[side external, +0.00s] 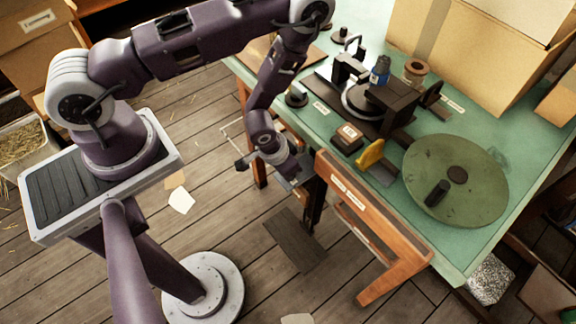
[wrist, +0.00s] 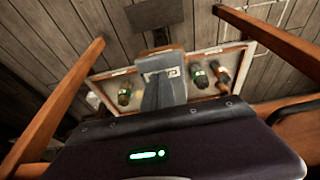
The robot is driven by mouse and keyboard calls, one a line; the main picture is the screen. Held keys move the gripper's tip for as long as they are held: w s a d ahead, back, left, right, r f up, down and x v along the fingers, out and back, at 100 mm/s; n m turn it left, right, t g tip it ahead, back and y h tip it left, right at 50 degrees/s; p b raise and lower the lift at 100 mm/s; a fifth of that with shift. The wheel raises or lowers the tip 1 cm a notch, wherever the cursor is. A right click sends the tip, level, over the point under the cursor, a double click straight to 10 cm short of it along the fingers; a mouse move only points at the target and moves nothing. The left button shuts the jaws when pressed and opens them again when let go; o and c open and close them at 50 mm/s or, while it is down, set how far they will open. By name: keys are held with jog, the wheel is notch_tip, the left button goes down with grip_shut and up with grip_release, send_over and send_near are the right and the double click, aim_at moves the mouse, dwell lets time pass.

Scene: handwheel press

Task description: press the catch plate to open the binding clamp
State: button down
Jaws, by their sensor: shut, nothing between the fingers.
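My gripper (side external: 298,184) is shut and empty, pointing down beside the near left edge of the green table. Its fingers (wrist: 160,72) show together in the wrist view. A flat dark plate (side external: 294,239) lies low at floor level, below and apart from my gripper; a dark plate (wrist: 135,16) also shows beyond the fingers in the wrist view. It may be the catch plate, but I cannot be sure. The black press assembly (side external: 372,100) stands on the table, up and right of my gripper. I cannot tell which part is the binding clamp.
A wooden frame (side external: 352,212) projects from the table's near side, close to my gripper. A green disc (side external: 470,165), a yellow piece (side external: 370,153) and cardboard boxes (side external: 480,55) occupy the table.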

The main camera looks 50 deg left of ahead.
aim_at(282, 184)
jog(key=shift+s+f, duration=0.1)
jog(key=shift+f, duration=0.1)
notch_tip(282, 184, up, 5)
jog(key=shift+r, duration=0.1)
jog(key=v, duration=0.9)
jog(key=shift+r, duration=0.1)
